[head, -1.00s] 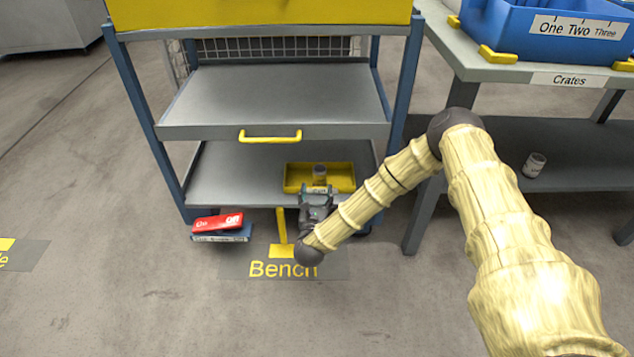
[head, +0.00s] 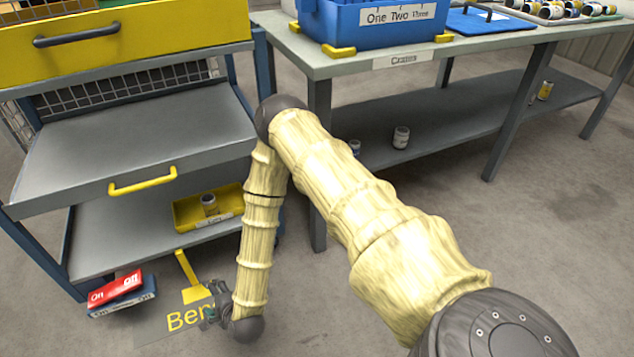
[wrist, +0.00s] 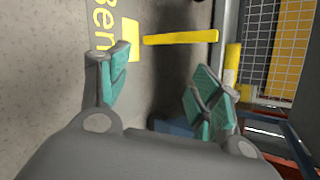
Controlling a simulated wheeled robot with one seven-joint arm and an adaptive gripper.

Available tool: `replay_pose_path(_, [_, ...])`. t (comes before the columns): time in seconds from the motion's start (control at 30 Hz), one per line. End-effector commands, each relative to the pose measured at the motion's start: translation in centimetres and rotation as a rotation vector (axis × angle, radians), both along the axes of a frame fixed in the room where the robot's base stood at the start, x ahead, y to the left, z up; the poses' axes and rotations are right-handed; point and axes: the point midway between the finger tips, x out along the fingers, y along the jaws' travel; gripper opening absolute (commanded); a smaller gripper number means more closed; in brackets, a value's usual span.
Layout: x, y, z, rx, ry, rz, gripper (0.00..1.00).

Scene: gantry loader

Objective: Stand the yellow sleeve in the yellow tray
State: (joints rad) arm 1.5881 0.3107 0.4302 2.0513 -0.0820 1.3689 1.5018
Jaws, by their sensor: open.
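The yellow tray (head: 190,221) lies on the lower shelf of the bench cart at the left of the head view. A small sleeve (head: 209,204) stands upright in it; its colour is dull and hard to make out. Another sleeve with a yellow band (head: 545,90) stands far right on the lower shelf of the crates table. My gripper (head: 214,307) is low over the floor in front of the cart, apart from the tray. In the wrist view its teal-padded fingers (wrist: 160,88) are spread with nothing between them.
Red and blue boxes (head: 118,289) lie stacked by the cart's lower front. A drawer with a yellow handle (head: 143,181) is above the tray. More sleeves, including a pale one (head: 401,137), stand under the table. The floor at right is clear.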

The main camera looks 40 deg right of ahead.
Motion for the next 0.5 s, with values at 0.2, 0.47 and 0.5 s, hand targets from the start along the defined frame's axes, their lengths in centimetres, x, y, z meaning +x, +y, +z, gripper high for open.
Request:
replay_pose_path(0.2, [-8.5,0.0,-2.9,-0.356,0.191,0.397,0.64])
replay_pose_path(0.47, [-19.0,-3.2,-4.2,-0.715,0.378,0.915,0.64])
replay_pose_path(0.5, [-20.6,-3.9,-4.2,-0.761,0.403,0.999,0.64])
